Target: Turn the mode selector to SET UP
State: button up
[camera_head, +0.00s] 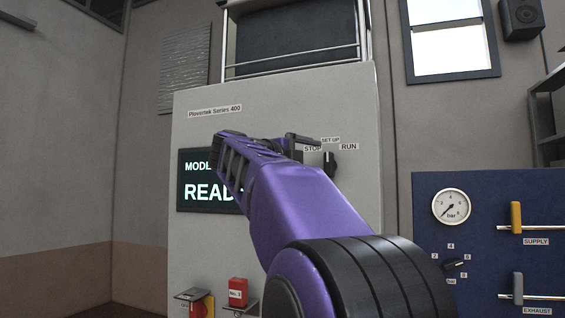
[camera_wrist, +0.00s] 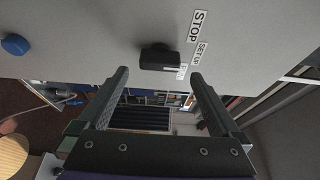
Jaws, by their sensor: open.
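The mode selector (camera_head: 329,164) is a black knob on the light grey machine panel. Labels STOP (camera_head: 312,149), SET UP (camera_head: 330,140) and RUN (camera_head: 348,147) fan out above it. In the wrist view the knob (camera_wrist: 160,58) stands out from the panel just beyond my fingertips, roughly midway between them. I cannot tell for certain which label it points at. My gripper (camera_wrist: 160,75) is open and empty, its two fingers apart and not visibly touching the knob. In the head view my purple arm hides most of the gripper.
A display (camera_head: 197,194) reads MODE and READY, partly covered by my arm. A red block (camera_head: 238,292) sits low on the panel. A blue panel (camera_head: 440,215) with gauge and yellow and grey handles stands at right. A blue button (camera_wrist: 15,44) shows in the wrist view.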

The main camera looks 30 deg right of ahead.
jog(key=v, duration=1.2)
